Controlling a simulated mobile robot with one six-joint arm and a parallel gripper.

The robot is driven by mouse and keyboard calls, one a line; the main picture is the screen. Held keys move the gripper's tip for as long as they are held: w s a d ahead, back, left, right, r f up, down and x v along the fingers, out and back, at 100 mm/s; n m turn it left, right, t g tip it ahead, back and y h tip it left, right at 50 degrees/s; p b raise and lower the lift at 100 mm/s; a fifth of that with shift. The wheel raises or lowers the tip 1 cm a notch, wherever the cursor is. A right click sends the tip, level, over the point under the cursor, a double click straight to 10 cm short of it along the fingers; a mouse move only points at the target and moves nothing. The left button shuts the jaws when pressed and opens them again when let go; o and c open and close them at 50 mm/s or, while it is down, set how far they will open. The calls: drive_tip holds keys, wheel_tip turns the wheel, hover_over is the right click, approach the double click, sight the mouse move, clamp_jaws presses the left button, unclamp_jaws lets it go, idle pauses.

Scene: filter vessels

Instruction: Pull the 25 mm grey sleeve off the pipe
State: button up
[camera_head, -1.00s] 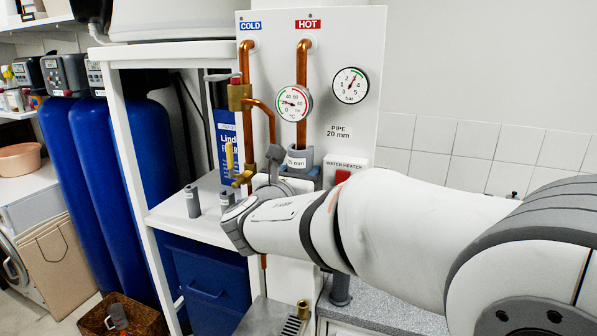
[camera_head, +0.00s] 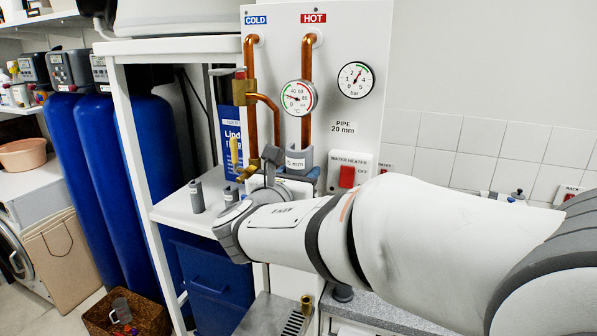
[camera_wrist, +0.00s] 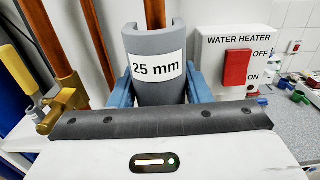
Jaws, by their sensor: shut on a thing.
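The grey sleeve (camera_wrist: 157,62) with the white "25 mm" label is in the middle of the wrist view. It is a split tube, and a copper pipe (camera_wrist: 155,12) rises from its open top. My gripper (camera_wrist: 158,88) has its two blue fingers on either side of the sleeve, shut on it. In the head view the sleeve (camera_head: 300,162) sits around the lower part of the hot pipe (camera_head: 306,90), below the round temperature gauge.
A brass valve with a yellow lever (camera_wrist: 20,72) stands left of the sleeve. The water heater switch (camera_wrist: 237,65) is close on its right. Two small grey sleeves (camera_head: 197,196) stand on the white shelf (camera_head: 175,212). A wicker basket (camera_head: 150,318) is on the floor.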

drive_tip(key=shift+v, duration=1.05)
drive_tip(key=shift+v, duration=2.55)
